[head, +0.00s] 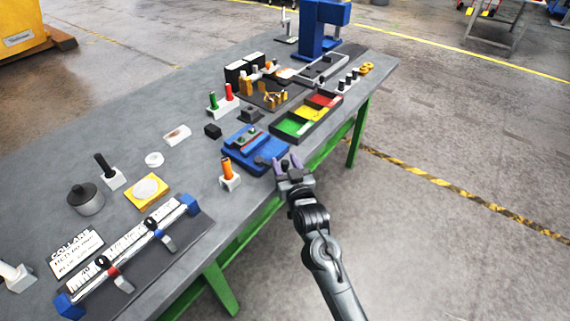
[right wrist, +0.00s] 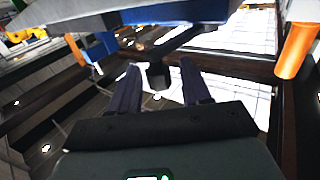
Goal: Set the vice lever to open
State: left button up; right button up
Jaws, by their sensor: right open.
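The blue vice (head: 240,158) sits on the grey bench near its front edge, with grey and reddish parts on top. Its dark lever (head: 268,162) sticks out at the vice's right front, beside my right gripper (head: 289,164). In the right wrist view, the dark lever (right wrist: 178,46) comes down from the upper right, and its blocky end appears between the two purple fingers of my right gripper (right wrist: 158,74). The fingers are open, with gaps showing on both sides of the lever end. Contact cannot be told. My left gripper is not in view.
An orange-handled tool in a white holder (head: 229,182) stands left of the vice, close to the edge. A tray with green, yellow and red compartments (head: 274,133) lies behind right. A small black block (head: 212,131) sits behind left. Open floor lies right of the bench.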

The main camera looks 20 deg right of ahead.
jog(key=shift+w, duration=0.2)
grip_shut()
